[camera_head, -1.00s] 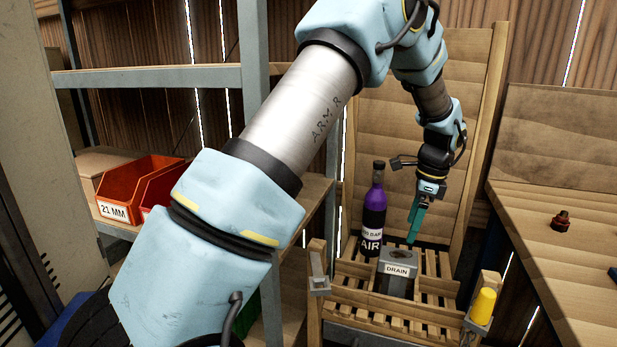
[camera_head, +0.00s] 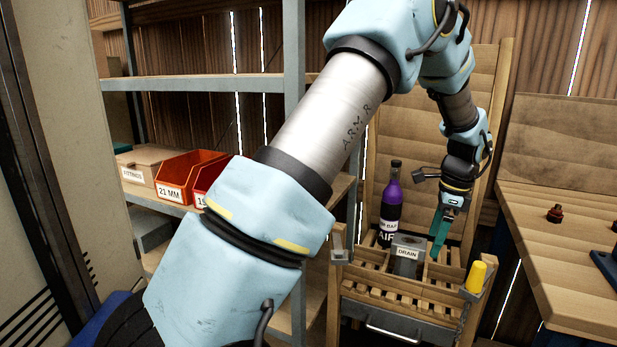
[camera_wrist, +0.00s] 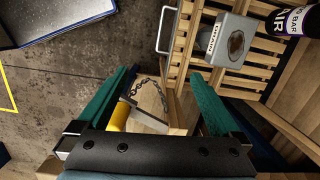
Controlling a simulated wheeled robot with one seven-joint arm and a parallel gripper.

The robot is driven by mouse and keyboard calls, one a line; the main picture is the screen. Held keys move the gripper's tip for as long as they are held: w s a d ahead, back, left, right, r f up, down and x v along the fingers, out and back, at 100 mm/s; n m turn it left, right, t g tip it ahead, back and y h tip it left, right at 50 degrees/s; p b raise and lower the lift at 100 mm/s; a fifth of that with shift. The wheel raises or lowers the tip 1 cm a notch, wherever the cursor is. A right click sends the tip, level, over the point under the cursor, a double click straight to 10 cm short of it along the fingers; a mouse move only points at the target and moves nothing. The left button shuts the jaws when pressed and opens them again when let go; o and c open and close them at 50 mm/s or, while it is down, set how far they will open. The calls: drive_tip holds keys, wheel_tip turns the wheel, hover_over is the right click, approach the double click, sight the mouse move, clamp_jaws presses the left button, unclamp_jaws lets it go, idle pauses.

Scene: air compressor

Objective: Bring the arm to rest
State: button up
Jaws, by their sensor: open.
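My arm reaches from the lower left across the middle of the head view and bends down on the right. My gripper (camera_head: 438,243) points down above the slatted wooden stand, beside the grey DRAIN block (camera_head: 406,262). In the wrist view its two teal fingers (camera_wrist: 165,95) are spread apart with nothing held between them. Below the gap lie a yellow cylinder (camera_wrist: 119,116) and a small chain (camera_wrist: 150,92). The DRAIN block (camera_wrist: 229,40) shows at upper right in the wrist view, apart from the fingers.
A purple AIR bottle (camera_head: 391,205) stands behind the block. The yellow cylinder (camera_head: 476,277) sits at the stand's right corner. A wooden bench (camera_head: 560,240) with a small red-brown part (camera_head: 554,213) is at right. Shelves with an orange 21 MM bin (camera_head: 185,177) are at left.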

drive_tip(key=a+r+n+h, duration=0.15)
drive_tip(key=a+n, duration=0.35)
drive_tip(key=a, duration=0.6)
drive_tip(key=a+r+n+y, duration=0.1)
drive_tip(key=a+r+n, duration=0.3)
drive_tip(key=a, duration=0.6)
drive_tip(key=s+a+n, duration=0.5)
drive_tip(key=a+n, duration=0.1)
drive_tip(key=a, duration=0.1)
drive_tip(key=s+a+n+t+h+p, duration=0.1)
drive_tip(key=s+a+n, duration=0.4)
drive_tip(key=a, duration=0.3)
drive_tip(key=shift+s+a+f+n+p, duration=0.2)
drive_tip(key=shift+s+f+n+p, duration=0.1)
drive_tip(key=shift+s+f+n, duration=0.1)
